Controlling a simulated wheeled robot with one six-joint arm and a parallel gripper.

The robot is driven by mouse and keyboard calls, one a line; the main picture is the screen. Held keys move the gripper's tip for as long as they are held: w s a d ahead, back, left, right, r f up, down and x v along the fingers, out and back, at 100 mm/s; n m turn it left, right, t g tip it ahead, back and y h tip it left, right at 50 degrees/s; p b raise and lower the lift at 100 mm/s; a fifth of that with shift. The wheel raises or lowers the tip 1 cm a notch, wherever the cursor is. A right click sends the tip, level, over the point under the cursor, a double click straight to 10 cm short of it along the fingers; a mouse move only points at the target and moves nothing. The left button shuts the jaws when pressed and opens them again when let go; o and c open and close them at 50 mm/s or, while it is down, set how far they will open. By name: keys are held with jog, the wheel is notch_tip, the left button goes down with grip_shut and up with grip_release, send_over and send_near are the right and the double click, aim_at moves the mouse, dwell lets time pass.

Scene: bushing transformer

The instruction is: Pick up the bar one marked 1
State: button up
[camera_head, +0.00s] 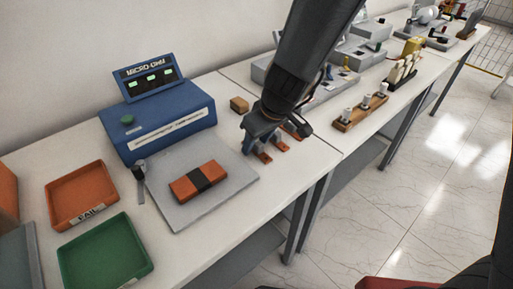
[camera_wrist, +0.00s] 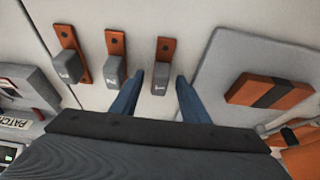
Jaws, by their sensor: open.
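In the wrist view three copper bars with grey blocks lie in a row: a left bar (camera_wrist: 66,40), a middle bar (camera_wrist: 116,42) and a right bar (camera_wrist: 166,48). The small mark on the right bar's block looks like a 1, but it is hard to read. My gripper (camera_wrist: 159,80) is open, its blue fingers on either side of the near end of that right bar's block, with nothing clearly held. In the head view my gripper (camera_head: 258,145) hangs over the row and hides the blocks; copper ends show, the nearest one (camera_head: 263,157) beside the grey plate.
A grey plate (camera_head: 222,198) bears a copper bar with a black band (camera_head: 198,181). Behind it stands a blue micro-ohm meter (camera_head: 172,123). An orange FAIL tray (camera_head: 60,209) and a green tray (camera_head: 75,262) lie left. A wooden rack (camera_head: 358,118) stands right.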

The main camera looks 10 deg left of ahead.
jog(key=c, duration=1)
grip_shut()
jog(key=shift+r, duration=0.2)
